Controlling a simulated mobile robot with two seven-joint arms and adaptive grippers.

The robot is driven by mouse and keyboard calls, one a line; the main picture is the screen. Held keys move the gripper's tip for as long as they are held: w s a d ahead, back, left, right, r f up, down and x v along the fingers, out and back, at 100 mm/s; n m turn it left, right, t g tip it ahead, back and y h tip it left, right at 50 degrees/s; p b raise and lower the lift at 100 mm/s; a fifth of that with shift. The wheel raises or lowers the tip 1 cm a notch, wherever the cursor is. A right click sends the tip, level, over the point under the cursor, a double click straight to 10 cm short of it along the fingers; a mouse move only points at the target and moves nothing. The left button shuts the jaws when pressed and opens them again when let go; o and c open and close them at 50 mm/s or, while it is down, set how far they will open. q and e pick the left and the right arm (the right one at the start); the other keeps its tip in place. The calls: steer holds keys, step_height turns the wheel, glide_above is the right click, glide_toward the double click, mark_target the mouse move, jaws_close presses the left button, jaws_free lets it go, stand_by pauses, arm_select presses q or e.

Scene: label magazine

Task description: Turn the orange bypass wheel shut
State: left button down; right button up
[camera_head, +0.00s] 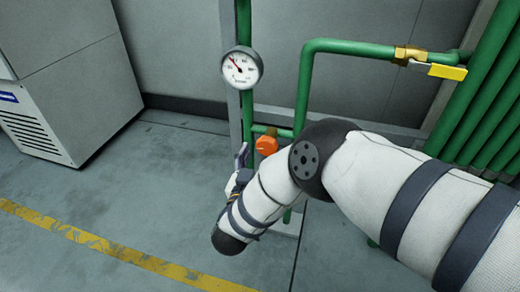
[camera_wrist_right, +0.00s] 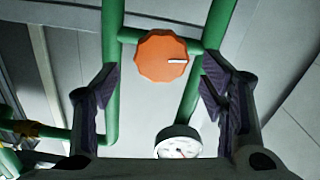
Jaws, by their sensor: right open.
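The orange bypass wheel (camera_head: 267,145) sits on a short green cross pipe below the gauge in the head view, partly covered by my right arm. In the right wrist view the orange wheel (camera_wrist_right: 162,56) faces me, with a white mark on its right side. My right gripper (camera_wrist_right: 160,95) is open, its two dark pads well apart, one to each side of the wheel in the picture; I see no contact. In the head view my right gripper (camera_head: 242,165) shows only in part, left of the wheel. My left gripper is not in view.
A round gauge (camera_head: 241,68) is above the wheel. A green pipe with a brass valve and yellow lever (camera_head: 447,72) runs at the right, beside several vertical green pipes (camera_head: 490,110). A grey cabinet (camera_head: 75,75) stands at left. The floor around the yellow line (camera_head: 110,252) is clear.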

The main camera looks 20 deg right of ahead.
mark_target(265, 147)
steer(key=x, duration=0.3)
steer(key=shift+f+b, duration=0.2)
steer(key=shift+b, duration=0.2)
steer(key=shift+w+d+r, duration=0.2)
steer(key=shift+w+d, duration=0.1)
steer(key=shift+w, duration=0.25)
steer(key=c, duration=1.2)
